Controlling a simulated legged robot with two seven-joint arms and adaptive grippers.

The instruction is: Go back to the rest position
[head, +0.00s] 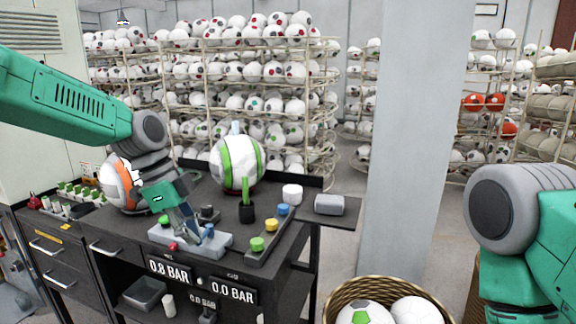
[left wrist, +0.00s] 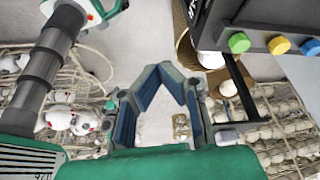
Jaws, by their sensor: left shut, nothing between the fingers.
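My left gripper (head: 184,232) is shut and empty, angled down over the grey control box (head: 222,243) on the black workbench. From the head I cannot tell whether its tips touch the box. In the left wrist view its blue-padded fingers (left wrist: 160,70) meet at the tips with nothing between them. The box carries a red button (head: 173,246) and a blue button (head: 209,230). My right arm shows at the right edge (head: 510,225); its gripper is out of view.
A green-and-white ball (head: 238,165) and an orange-and-white ball (head: 116,182) sit on the bench. A button strip (head: 266,243) lies right of the box. A wicker basket (head: 335,297) of balls stands front right. A pillar (head: 405,140) and ball racks (head: 206,90) stand behind.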

